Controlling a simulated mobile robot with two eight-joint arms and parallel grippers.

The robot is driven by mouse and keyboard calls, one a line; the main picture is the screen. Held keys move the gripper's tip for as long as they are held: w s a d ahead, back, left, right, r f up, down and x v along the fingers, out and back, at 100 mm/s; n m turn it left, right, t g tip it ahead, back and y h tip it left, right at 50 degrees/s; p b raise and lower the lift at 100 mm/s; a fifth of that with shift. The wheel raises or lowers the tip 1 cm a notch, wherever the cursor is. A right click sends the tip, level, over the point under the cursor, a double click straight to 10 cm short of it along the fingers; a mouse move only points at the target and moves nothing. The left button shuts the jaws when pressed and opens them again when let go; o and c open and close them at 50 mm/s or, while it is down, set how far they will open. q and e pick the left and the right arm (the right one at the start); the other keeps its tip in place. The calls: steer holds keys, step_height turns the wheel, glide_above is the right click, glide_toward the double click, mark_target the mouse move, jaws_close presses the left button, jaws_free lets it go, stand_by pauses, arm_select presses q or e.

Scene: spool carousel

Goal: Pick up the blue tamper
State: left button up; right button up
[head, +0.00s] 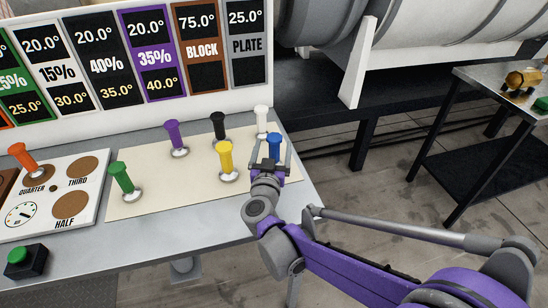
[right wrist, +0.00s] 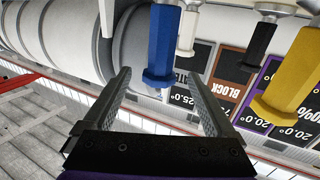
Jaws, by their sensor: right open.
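The blue tamper (head: 274,143) stands at the right edge of the cream mat (head: 150,190), near the white tamper. My right gripper (head: 271,150) is at the blue tamper, with its fingers spread to either side in the head view. In the right wrist view, the blue handle (right wrist: 164,45) shows upside down, its flared end between the two open fingertips (right wrist: 158,78). No finger visibly touches it. The tamper's foot is hidden behind the gripper in the head view. My left gripper is not in view.
The yellow tamper (head: 226,156) and white tamper (head: 262,119) stand close by. Black (head: 218,124), purple (head: 173,135) and green (head: 121,178) tampers stand farther left. An orange tamper (head: 24,157) is on the labelled board (head: 48,209). The sign panel (head: 130,114) rises behind.

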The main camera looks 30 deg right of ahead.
mark_target(275, 134)
steer(key=x, duration=0.6)
steer(key=shift+w+d+r, duration=0.15)
steer(key=shift+w+r, duration=0.05)
steer(key=shift+r, duration=0.05)
steer(key=shift+c, duration=0.2)
jaws_close()
